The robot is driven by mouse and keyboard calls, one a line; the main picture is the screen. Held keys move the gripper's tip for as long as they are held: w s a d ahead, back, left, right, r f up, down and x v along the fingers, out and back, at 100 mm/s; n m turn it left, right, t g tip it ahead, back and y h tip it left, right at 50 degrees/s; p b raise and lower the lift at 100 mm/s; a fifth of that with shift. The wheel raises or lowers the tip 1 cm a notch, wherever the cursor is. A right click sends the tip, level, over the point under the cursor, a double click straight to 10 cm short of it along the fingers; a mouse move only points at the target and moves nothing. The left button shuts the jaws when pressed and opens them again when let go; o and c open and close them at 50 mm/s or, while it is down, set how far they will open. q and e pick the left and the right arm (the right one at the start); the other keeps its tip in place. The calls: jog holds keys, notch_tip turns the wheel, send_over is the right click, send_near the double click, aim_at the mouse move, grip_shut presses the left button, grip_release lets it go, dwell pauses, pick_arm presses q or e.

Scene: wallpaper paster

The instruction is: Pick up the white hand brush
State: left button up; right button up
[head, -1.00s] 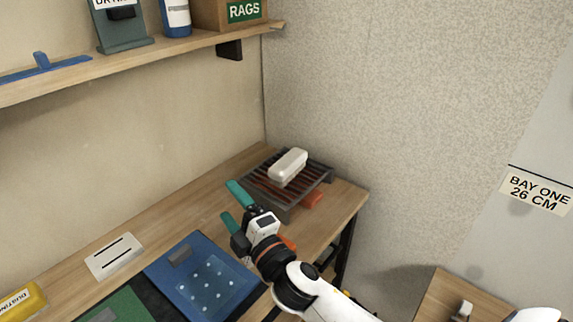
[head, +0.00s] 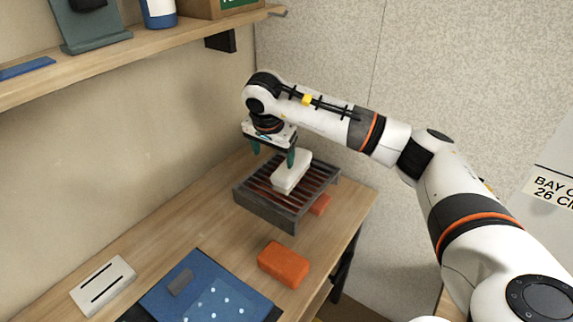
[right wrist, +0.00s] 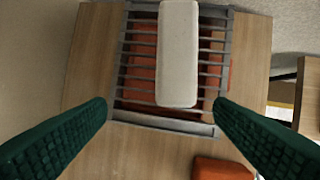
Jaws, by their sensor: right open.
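The white hand brush (head: 292,173) lies on top of a dark slatted rack (head: 265,211) at the back corner of the bench. My right gripper (head: 272,160) points down above the rack, just left of the brush in the head view, with its teal fingers open. In the right wrist view the brush (right wrist: 178,55) lies lengthwise on the slats, beyond the open fingers (right wrist: 160,108) and right of the middle between them. The gripper holds nothing. I cannot tell the exact height of the fingertips over the brush. My left gripper is out of view.
An orange block (head: 284,264) lies on the bench in front of the rack, and orange material shows under the slats. A blue board (head: 160,298) and a slotted white block (head: 103,286) lie at front left. A wooden shelf (head: 180,49) runs above; walls stand close behind.

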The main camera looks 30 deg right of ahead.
jog(key=shift+g+h, duration=0.3)
jog(key=shift+h, duration=0.5)
jog(key=d, duration=0.1)
jog(key=d+r, duration=0.1)
jog(key=d, duration=0.2)
jog(key=shift+r, duration=0.4)
send_over(295, 163)
jog(key=s+a, duration=0.1)
jog(key=a, duration=0.1)
notch_tip(295, 163, down, 5)
jog(key=shift+r+p, duration=0.1)
jog(key=shift+p, duration=0.2)
jog(key=shift+w+p+x, duration=0.15)
jog(key=shift+p+x, duration=0.1)
jog(key=shift+x, duration=1.35)
jog(key=shift+w+p+x, duration=0.15)
jog(key=shift+p+x, duration=0.1)
jog(key=shift+x, duration=1.3)
jog(key=shift+a, duration=0.2)
jog(key=c, duration=1.2)
jog(key=shift+o, duration=0.2)
notch_tip(295, 163, up, 10)
jog(key=shift+r+b, duration=0.1)
jog(key=shift+b, duration=0.4)
